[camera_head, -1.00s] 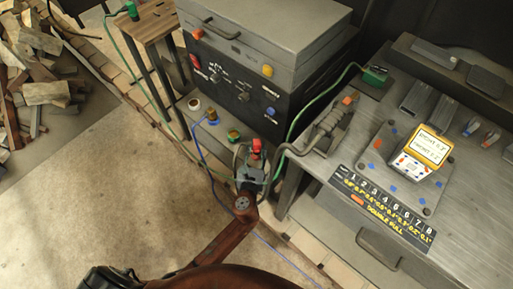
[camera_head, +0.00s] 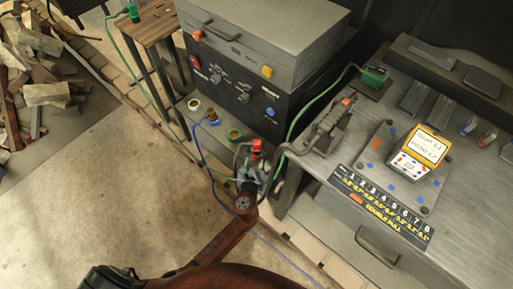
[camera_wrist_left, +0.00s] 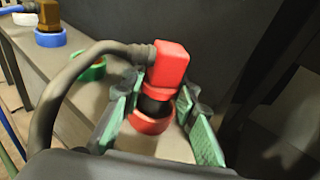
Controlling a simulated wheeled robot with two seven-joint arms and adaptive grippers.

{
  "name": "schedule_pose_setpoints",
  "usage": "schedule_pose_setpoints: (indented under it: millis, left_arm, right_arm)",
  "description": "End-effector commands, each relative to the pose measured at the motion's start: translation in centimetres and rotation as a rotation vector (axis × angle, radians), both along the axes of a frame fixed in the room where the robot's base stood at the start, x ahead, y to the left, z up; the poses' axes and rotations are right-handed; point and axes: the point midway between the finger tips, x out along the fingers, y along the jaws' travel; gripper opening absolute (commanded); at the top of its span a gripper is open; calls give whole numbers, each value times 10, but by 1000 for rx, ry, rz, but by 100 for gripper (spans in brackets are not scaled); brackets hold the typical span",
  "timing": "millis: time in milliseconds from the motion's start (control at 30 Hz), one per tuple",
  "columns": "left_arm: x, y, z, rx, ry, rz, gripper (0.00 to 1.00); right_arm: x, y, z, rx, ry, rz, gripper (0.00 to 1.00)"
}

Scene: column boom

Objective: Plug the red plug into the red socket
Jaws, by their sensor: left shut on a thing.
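The red plug (camera_head: 257,146) is at the end of the shelf in the head view. In the left wrist view the red plug (camera_wrist_left: 170,66) stands nearly upright, with a thick grey cable leaving its left side. My left gripper (camera_head: 250,172) is shut on it; the green-padded fingers of the left gripper (camera_wrist_left: 160,108) flank its dark lower part. The red socket (camera_wrist_left: 150,124) is a red ring directly below the plug. The plug's dark lower end overlaps the ring; how deep it sits cannot be told. The right gripper is not in view.
A white ring socket (camera_head: 193,104), a brown plug (camera_head: 212,113) in a blue ring and a green ring socket (camera_head: 234,135) line the shelf. The dark machine box (camera_head: 235,85) stands behind. A grey workbench (camera_head: 300,168) is right, with green and grey cables nearby.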

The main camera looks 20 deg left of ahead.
Motion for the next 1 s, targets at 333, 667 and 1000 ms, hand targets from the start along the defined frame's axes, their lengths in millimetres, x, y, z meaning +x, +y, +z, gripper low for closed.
schedule_pose_setpoints:
  millis: [333, 667, 1000]
  left_arm:
    - [0, 0, -4, 1, 0, 0, 1]
    - [0, 0, -10, 0, -1, 0, 1]
    - [0, 0, -17, 1, 0, 0, 1]
  right_arm:
    - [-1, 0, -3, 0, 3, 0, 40]
    - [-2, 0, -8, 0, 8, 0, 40]
    - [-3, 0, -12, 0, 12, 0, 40]
